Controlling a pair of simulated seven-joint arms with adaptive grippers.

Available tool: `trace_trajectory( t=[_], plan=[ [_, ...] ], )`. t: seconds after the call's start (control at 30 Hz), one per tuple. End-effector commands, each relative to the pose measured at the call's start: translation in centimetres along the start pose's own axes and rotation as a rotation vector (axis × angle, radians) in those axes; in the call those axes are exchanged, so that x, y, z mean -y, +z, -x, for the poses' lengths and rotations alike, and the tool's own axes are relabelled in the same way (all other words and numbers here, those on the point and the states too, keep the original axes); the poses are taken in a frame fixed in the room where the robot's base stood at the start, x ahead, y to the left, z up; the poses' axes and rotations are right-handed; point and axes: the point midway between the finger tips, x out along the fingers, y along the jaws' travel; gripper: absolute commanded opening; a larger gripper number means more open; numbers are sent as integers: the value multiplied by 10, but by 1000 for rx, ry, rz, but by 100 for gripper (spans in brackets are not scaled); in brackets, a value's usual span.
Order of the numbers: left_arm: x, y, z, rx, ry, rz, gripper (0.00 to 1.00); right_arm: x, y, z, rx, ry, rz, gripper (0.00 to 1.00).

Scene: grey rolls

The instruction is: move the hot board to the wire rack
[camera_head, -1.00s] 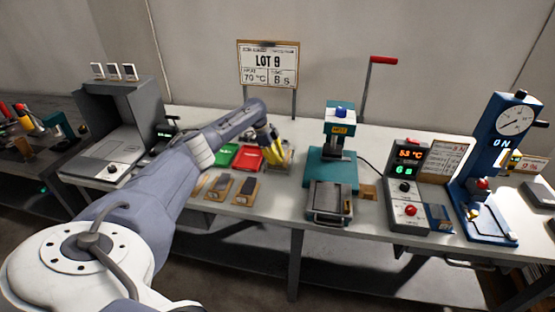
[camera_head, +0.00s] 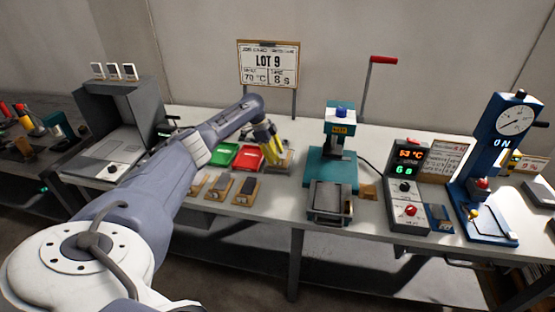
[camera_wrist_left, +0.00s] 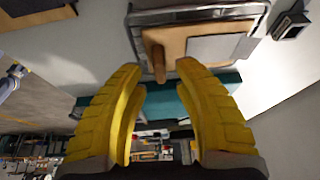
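My left gripper (camera_head: 271,157) reaches in from the left and hangs over the back middle of the bench. In the left wrist view its two yellow fingers (camera_wrist_left: 160,72) are apart with nothing clamped between them. Just beyond the fingertips is a tan board (camera_wrist_left: 178,45) with a grey plate on it and a stubby handle pointing at the gap. It lies within a metal wire frame, seemingly the wire rack (camera_wrist_left: 262,12). In the head view the rack (camera_head: 284,160) is partly hidden behind the fingers. My right gripper is in neither view.
Green (camera_head: 223,155) and red (camera_head: 248,158) trays sit left of the gripper. Small boards (camera_head: 245,191) lie in front. A teal press (camera_head: 333,167), a control box (camera_head: 407,185) and a blue gauge stand (camera_head: 492,170) occupy the right.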

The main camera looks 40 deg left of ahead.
Motion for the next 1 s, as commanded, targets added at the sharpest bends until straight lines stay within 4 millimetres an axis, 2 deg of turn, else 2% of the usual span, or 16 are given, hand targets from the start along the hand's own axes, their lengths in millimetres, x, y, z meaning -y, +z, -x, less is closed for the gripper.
trace_trajectory(
  t=[0.2,0.5,0.7,1.0],
  plan=[
    [1,0,41,-1,-4,0,30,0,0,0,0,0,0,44],
    [1,0,84,-1,-3,0,30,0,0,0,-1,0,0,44],
    [0,0,98,-1,-1,0,30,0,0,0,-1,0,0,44],
    [0,0,101,0,0,0,30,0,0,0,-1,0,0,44]
  ],
)
